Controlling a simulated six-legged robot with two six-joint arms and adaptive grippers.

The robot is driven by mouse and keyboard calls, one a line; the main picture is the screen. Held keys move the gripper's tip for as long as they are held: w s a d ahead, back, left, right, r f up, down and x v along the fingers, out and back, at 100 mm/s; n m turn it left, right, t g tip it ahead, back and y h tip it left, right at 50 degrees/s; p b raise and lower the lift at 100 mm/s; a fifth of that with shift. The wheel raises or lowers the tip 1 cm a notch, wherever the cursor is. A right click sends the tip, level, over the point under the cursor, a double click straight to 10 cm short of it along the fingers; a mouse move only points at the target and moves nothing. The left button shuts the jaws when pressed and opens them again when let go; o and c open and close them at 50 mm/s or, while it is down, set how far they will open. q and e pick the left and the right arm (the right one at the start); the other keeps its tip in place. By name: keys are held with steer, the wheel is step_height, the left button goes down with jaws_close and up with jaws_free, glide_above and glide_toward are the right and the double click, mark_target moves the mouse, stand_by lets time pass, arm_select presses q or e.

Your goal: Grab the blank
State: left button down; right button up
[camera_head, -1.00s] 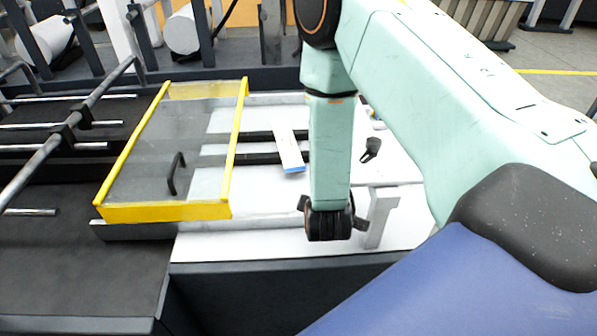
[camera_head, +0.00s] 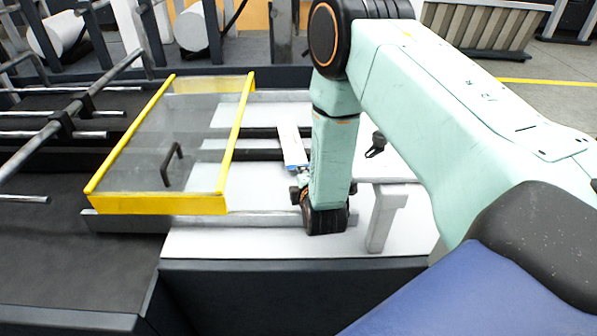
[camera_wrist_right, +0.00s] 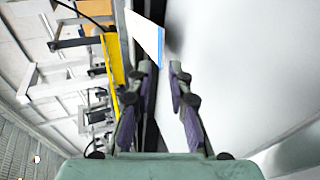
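The blank (camera_head: 293,146) is a flat white piece with a blue edge, lying on the machine bed between the yellow-framed cover and my right arm. In the right wrist view the blank (camera_wrist_right: 146,38) is at the top, its blue edge facing my right gripper (camera_wrist_right: 163,80). The gripper's two fingers are apart with nothing between them, just short of the blank. In the head view my right wrist is low over the bed, and the fingers are mostly hidden behind it. My left gripper is not in view.
A clear cover with a yellow frame (camera_head: 155,204) and black handle (camera_head: 171,165) stands left of the blank. Dark rails run under the blank. A grey bracket (camera_head: 383,215) stands right of my wrist. The white bed (camera_head: 225,243) is clear in front.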

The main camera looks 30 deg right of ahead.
mark_target(294, 155)
steer(key=b+x, duration=0.1)
steer(key=x, duration=0.1)
steer(key=b+x, duration=0.1)
steer(key=x, duration=0.1)
steer(key=shift+s+d+f, duration=0.15)
steer(key=shift+d+f, duration=0.05)
steer(key=shift+f, duration=0.05)
steer(key=shift+w+b, duration=0.35)
steer(key=shift+b, duration=0.1)
steer(key=shift+w+d+f, duration=0.1)
steer(key=shift+w+f, duration=0.1)
steer(key=shift+w, duration=0.5)
steer(key=shift+w+d+f+b, duration=0.3)
steer(key=shift+w+d, duration=0.15)
steer(key=shift+d, duration=0.05)
steer(key=shift+a+r, duration=0.15)
steer(key=shift+a, duration=0.1)
steer(key=shift+c, duration=0.4)
steer(key=shift+c, duration=0.4)
steer(key=shift+d, duration=0.2)
steer(key=shift+c, duration=1.1)
